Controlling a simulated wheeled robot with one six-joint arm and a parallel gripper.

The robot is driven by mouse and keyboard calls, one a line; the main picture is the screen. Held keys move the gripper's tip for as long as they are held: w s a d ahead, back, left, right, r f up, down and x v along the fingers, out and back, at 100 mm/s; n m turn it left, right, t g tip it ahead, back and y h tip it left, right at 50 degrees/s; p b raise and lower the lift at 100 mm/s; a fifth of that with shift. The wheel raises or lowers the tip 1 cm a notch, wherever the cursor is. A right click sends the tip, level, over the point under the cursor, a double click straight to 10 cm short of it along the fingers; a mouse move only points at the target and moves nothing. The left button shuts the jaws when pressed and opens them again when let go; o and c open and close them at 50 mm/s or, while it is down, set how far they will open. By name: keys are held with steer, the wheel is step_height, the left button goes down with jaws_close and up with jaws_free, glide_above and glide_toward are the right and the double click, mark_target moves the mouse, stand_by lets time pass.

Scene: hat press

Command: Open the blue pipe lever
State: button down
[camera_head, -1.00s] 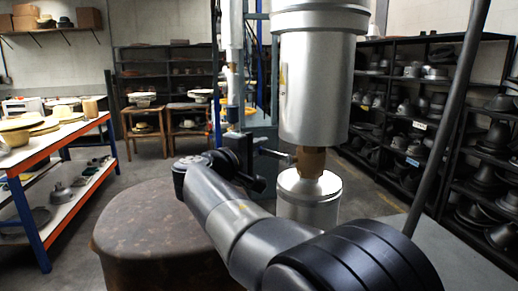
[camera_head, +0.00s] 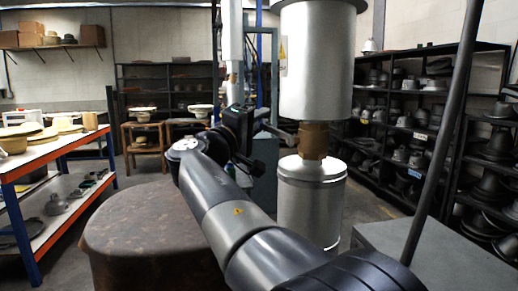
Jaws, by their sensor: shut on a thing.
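A blue pipe (camera_head: 217,70) runs upright behind my arm, left of the big silver cylinder. Its lever cannot be made out clearly; my gripper and wrist cover that area. My gripper (camera_head: 262,128) is seen from behind at the end of my arm, in the middle of the view. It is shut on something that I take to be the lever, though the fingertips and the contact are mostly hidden. A thin grey bar (camera_head: 281,132) shows just right of the gripper, reaching toward a brass fitting (camera_head: 313,140).
A silver cylinder (camera_head: 318,65) hangs above a smaller silver one (camera_head: 309,205). A round brown drum top (camera_head: 135,225) stands below my arm. A dark diagonal rod (camera_head: 440,140) crosses the right side. Shelves of hat blocks (camera_head: 405,120) and an orange-edged bench (camera_head: 60,148) flank the floor.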

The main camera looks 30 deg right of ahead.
steer(key=m+h+b, duration=0.1)
steer(key=b, duration=0.1)
steer(key=s+r+m+h+b, duration=0.1)
steer(key=m+b, duration=0.1)
steer(key=r+m+g+h+b, duration=0.1)
steer(key=b, duration=0.1)
steer(key=shift+s+a+m+b, duration=0.2)
steer(key=shift+s+m+b, duration=0.1)
steer(key=shift+b, duration=0.1)
steer(key=shift+s+a+r+m+g+h+b, duration=0.1)
steer(key=shift+s+r+m+g+h+b, duration=0.3)
steer(key=shift+m+g+h+b, duration=0.45)
steer(key=shift+s+a+r+m+g+h+b, duration=0.1)
steer(key=shift+s+r+m+g+h+b, duration=0.3)
steer(key=shift+m, duration=0.75)
steer(key=shift+s+a+r+m+g+h+b, duration=0.1)
steer(key=shift+s+r+m+g+h+b, duration=0.25)
steer(key=shift+m+g+b, duration=0.55)
steer(key=shift+r, duration=0.15)
steer(key=c, duration=1.4)
jaws_free()
steer(key=shift+o, duration=0.2)
steer(key=shift+a, duration=0.1)
steer(key=v, duration=1)
steer(key=shift+a+f, duration=0.2)
steer(key=shift+f, duration=0.15)
